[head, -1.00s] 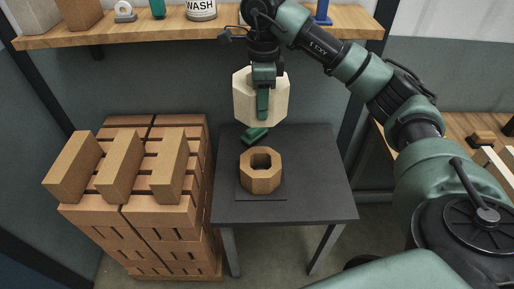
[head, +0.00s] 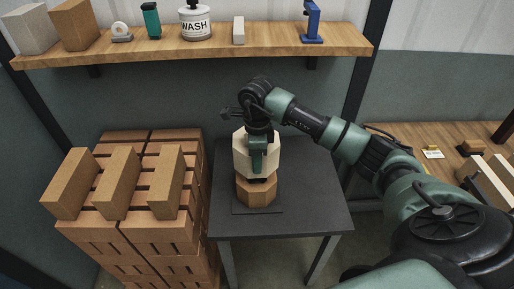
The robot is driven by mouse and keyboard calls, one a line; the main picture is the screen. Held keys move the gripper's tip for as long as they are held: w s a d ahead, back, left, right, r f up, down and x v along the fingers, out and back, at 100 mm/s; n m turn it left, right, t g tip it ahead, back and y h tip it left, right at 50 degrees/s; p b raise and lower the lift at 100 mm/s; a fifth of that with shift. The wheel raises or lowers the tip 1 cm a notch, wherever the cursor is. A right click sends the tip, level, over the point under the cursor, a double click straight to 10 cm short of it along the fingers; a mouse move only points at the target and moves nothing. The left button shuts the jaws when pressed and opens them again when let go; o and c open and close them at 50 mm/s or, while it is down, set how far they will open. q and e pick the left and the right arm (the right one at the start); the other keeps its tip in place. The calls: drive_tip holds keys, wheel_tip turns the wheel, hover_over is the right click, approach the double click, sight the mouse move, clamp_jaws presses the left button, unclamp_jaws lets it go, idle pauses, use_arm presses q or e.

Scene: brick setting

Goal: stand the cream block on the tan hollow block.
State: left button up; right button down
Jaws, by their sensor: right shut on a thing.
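The cream block (head: 241,158) is in my right gripper (head: 258,168), which is shut on it. It is upright, directly above the tan hollow block (head: 257,194) in the head view. The cream block's lower edge overlaps the top of the tan block; I cannot tell whether they touch. The tan block's hole is hidden behind the cream block and the gripper. The tan block stands on a dark square mat (head: 240,209) on the dark table (head: 315,205). My left gripper does not show.
A stack of bricks (head: 150,232) with several loose bricks on top stands left of the table. A wooden shelf (head: 270,41) with a white WASH bottle (head: 195,24) and other items runs behind, above the table. A wooden bench (head: 440,165) is at right. The table's right side is clear.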

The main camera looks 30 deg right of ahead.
drive_tip(key=shift+w+f+p, duration=0.1)
drive_tip(key=shift+f+p, duration=0.45)
drive_tip(key=shift+f, duration=1.5)
drive_tip(key=shift+f+b, duration=0.4)
drive_tip(key=shift+b, duration=0.05)
drive_tip(key=shift+f+b, duration=0.25)
drive_tip(key=shift+b, duration=0.05)
drive_tip(key=c, duration=1)
unclamp_jaws()
drive_tip(key=shift+s, duration=0.2)
